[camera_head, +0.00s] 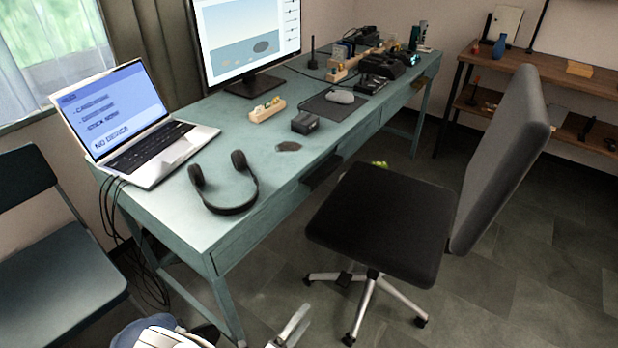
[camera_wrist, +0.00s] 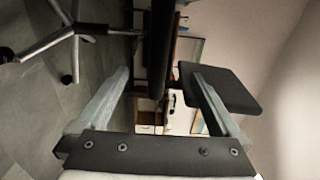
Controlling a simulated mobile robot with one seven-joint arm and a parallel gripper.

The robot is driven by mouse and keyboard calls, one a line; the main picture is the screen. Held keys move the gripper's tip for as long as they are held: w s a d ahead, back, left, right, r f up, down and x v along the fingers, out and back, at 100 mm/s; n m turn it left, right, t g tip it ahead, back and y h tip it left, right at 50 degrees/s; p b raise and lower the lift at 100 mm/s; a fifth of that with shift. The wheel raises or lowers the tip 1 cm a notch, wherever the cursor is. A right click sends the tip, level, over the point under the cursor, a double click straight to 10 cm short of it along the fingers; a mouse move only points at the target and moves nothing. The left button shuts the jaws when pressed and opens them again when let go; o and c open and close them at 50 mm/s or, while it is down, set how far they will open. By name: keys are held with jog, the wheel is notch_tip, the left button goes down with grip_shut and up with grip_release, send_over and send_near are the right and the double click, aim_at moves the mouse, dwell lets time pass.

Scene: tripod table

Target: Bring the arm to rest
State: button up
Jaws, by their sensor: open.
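My gripper (camera_wrist: 160,75) shows in the wrist view with its two pale fingers spread wide apart. Nothing is held between them. In the head view, part of my gripper (camera_head: 291,326) shows at the bottom edge, low over the floor in front of the teal desk (camera_head: 232,215) and to the left of the chair's wheeled base. A white part of my arm (camera_head: 160,338) shows at the bottom left. The rest of the arm is out of the picture.
A black office chair (camera_head: 380,215) stands right of my gripper; its legs show in the wrist view (camera_wrist: 75,35). A teal chair (camera_head: 45,250) is at left. The desk bears a laptop (camera_head: 140,135), headphones (camera_head: 232,208) and a monitor (camera_head: 250,40). Grey floor lies open at lower right.

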jog(key=w+d+r+m+g, duration=0.1)
jog(key=d+r+m+g, duration=0.3)
jog(key=r+m+g, duration=0.55)
jog(key=d+r+m+g, duration=0.3)
jog(key=r+m+g, duration=0.1)
jog(key=r+m, duration=1.05)
jog(key=s+d+r+m+t+y, duration=0.1)
jog(key=s+d+r+m+y, duration=0.25)
jog(key=r+m, duration=0.4)
jog(key=s+d+r+m+t+y, duration=0.25)
jog(key=s+r+m, duration=0.25)
jog(key=r+m, duration=0.25)
jog(key=s+d+r+m+t+y, duration=0.1)
jog(key=s+d+r+m+y, duration=0.25)
jog(key=r+m, duration=0.4)
notch_tip(320, 180, up, 20)
jog(key=s+p, duration=0.1)
jog(key=p, duration=1.9)
jog(key=shift+a+r+y+p, duration=0.25)
jog(key=shift+y+p, duration=0.1)
jog(key=shift+y, duration=0.1)
